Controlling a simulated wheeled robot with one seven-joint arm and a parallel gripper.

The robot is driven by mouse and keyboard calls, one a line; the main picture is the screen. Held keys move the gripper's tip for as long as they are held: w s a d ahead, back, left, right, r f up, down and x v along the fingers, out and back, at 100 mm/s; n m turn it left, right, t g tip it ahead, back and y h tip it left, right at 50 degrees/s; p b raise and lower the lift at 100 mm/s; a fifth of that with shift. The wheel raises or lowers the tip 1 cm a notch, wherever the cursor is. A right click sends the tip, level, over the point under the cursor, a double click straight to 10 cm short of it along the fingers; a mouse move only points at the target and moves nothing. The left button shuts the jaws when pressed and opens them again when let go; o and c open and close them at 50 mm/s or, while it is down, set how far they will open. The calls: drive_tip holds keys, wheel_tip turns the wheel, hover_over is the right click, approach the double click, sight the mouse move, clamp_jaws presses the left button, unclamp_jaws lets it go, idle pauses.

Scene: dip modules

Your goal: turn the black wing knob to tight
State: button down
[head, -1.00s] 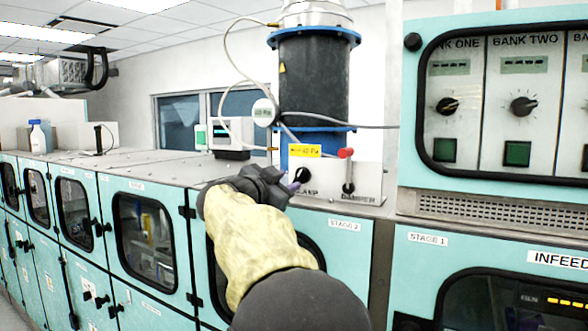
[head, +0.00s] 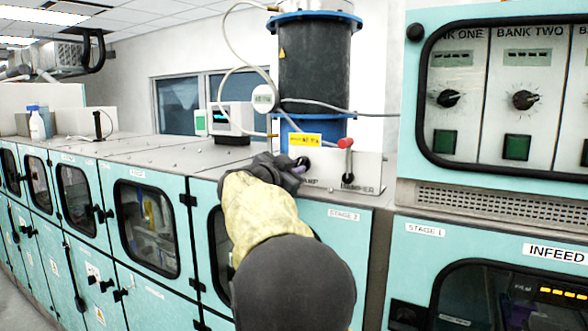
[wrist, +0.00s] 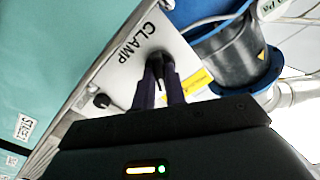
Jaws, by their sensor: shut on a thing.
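The black wing knob (head: 303,162) is on the pale panel at the foot of the dark cylinder, above the CLAMP label. In the head view my gripper (head: 299,168) reaches it from the left and covers much of it. In the wrist view the black knob (wrist: 159,60) sits between the two fingers of my gripper (wrist: 161,82), which are closed on it. The CLAMP lettering (wrist: 137,40) shows beside it. The fingers hide the knob's sides, and I cannot read its angle against any mark.
A red-tipped lever (head: 346,143) stands close to the right of the knob, above the DAMPER label. A yellow label (head: 305,140) is just above the knob. A grey hose (head: 340,126) crosses the cylinder. The cabinet top (head: 150,151) to the left is mostly clear.

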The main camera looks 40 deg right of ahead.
drive_tip(key=shift+f+n+b, duration=0.15)
drive_tip(key=shift+n+b, duration=0.35)
drive_tip(key=shift+b, duration=0.5)
drive_tip(key=shift+n+b, duration=0.6)
drive_tip(key=shift+b, duration=0.3)
drive_tip(key=n+b, duration=0.2)
drive_tip(key=shift+b, duration=0.3)
drive_tip(key=n+b, duration=0.2)
drive_tip(key=n, duration=0.1)
drive_tip(key=n+b, duration=0.1)
drive_tip(key=n, duration=0.3)
drive_tip(key=shift+b, duration=0.3)
drive_tip(key=n, duration=0.6)
drive_tip(key=shift+r+n, duration=0.25)
drive_tip(key=shift+n, duration=0.05)
drive_tip(key=n, duration=0.6)
